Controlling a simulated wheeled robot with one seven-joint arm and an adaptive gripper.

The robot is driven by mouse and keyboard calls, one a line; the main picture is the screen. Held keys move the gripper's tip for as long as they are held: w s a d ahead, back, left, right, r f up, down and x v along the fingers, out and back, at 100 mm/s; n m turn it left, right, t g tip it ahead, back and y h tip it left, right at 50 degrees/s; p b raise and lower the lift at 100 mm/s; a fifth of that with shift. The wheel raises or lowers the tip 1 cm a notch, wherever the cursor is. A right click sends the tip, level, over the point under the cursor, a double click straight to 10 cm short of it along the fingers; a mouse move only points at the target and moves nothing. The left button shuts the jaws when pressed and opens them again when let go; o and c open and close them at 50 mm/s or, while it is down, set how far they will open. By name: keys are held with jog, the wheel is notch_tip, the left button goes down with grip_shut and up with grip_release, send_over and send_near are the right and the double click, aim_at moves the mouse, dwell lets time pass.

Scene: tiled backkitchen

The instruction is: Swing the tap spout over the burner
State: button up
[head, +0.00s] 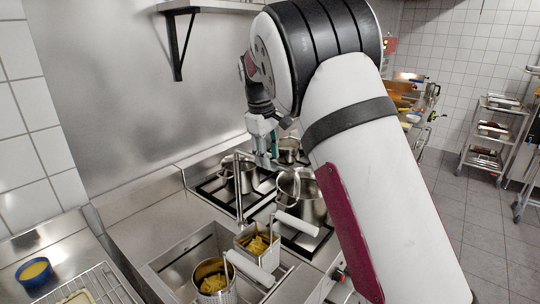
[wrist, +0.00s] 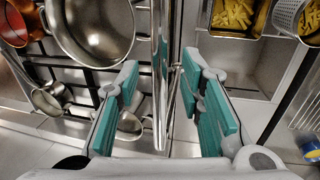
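The tap's thin metal post (head: 238,190) stands upright between the sink-like basin and the hob in the head view. In the wrist view the shiny spout (wrist: 160,60) runs up the middle, over the seam between hob and fryer. My gripper (head: 265,150) hangs above the hob and is open. Its teal finger pads (wrist: 160,85) lie on either side of the spout in the wrist view, with gaps on both sides; contact is not visible. The burner grates (wrist: 88,85) lie left of the spout there, with steel pots on them. My gripper hides part of the tap in the head view.
A steel pot (head: 303,196) and other pots crowd the hob. Fryer baskets with yellow fries (head: 257,243) stand in front of it. A blue bowl (head: 34,271) is at the left, and a wall shelf bracket (head: 178,45) is above the hob.

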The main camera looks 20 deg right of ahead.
jog(key=shift+d+f, duration=0.1)
jog(key=shift+f, duration=0.3)
grip_shut()
jog(key=shift+w, duration=0.1)
